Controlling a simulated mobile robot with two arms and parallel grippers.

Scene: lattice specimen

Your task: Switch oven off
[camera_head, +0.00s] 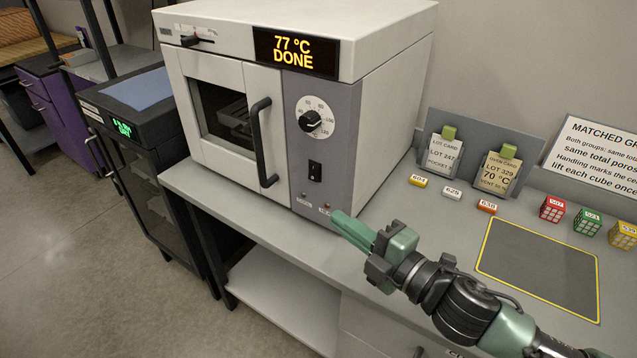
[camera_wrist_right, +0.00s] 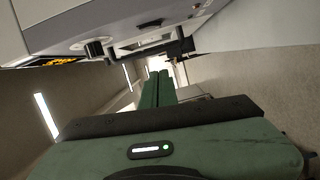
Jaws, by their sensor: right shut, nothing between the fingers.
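The oven (camera_head: 215,110) is a white box with a grey control panel, standing on the bench at the centre left. Its display (camera_head: 297,52) reads 77 °C DONE. The door is shut, with a black handle (camera_head: 263,142). The panel has a round black dial (camera_head: 310,121) and below it a black rocker switch (camera_head: 315,171); I cannot tell the switch's position. My right gripper (camera_head: 342,222) is shut and empty, its green fingertips close to the panel's lower right edge, below the switch. The fingers also show in the right wrist view (camera_wrist_right: 158,88). My left gripper is not in view.
Two lot cards (camera_head: 443,153) lean on a grey stand behind several small labelled tags and coloured lattice cubes (camera_head: 552,209). A yellow-edged grey mat (camera_head: 540,262) lies empty at the right. A dark cabinet (camera_head: 140,125) stands left of the bench.

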